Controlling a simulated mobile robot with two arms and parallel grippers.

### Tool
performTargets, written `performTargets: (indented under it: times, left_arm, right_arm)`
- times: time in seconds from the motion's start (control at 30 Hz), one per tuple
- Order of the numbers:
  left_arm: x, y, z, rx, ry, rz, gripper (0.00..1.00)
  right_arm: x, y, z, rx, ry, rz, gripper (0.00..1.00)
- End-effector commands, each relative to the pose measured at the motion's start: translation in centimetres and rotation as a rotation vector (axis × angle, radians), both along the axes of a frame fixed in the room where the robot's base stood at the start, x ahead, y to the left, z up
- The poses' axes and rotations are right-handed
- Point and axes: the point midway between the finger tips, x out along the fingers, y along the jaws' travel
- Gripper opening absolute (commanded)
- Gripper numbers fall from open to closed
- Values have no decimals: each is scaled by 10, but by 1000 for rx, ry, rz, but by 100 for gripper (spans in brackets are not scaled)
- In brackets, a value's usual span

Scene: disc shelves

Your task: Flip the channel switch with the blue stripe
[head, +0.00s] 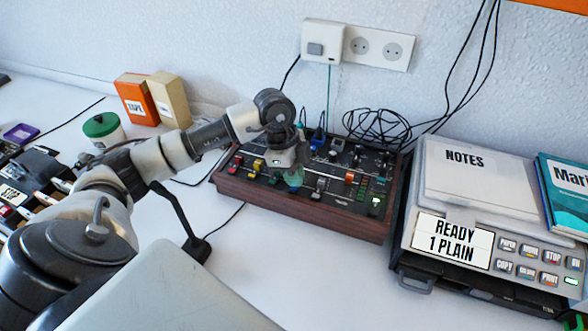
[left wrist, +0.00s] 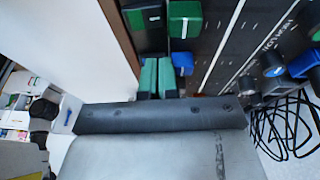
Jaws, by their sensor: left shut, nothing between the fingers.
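The channel switches sit on the dark top of a wood-sided mixer (head: 300,222) in the head view. My left gripper (head: 294,182) points down over the middle of the panel and hides part of it. In the left wrist view its two green fingertips (left wrist: 157,76) are together and empty. I cannot make out which switch bears the blue stripe. My right gripper is not in view.
A printer (head: 480,245) marked "READY 1 PLAIN" stands right of the mixer, with a notes box (head: 470,175) on top. Black cables (head: 378,127) coil behind the mixer. A green-lidded tub (head: 102,127) and two upright boxes (head: 137,100) stand at the left.

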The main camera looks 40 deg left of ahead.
Motion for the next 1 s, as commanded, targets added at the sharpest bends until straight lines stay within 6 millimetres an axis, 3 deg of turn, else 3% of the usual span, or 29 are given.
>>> performTargets:
  times: [0.27,0.6,1.0]
  left_arm:
    - [-2,0,-4,2,7,-1,0]
    - [-19,-5,-4,1,14,-4,0]
    - [-18,-3,0,0,16,-5,0]
  right_arm:
    - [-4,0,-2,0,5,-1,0]
    - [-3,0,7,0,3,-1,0]
    - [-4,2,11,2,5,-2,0]
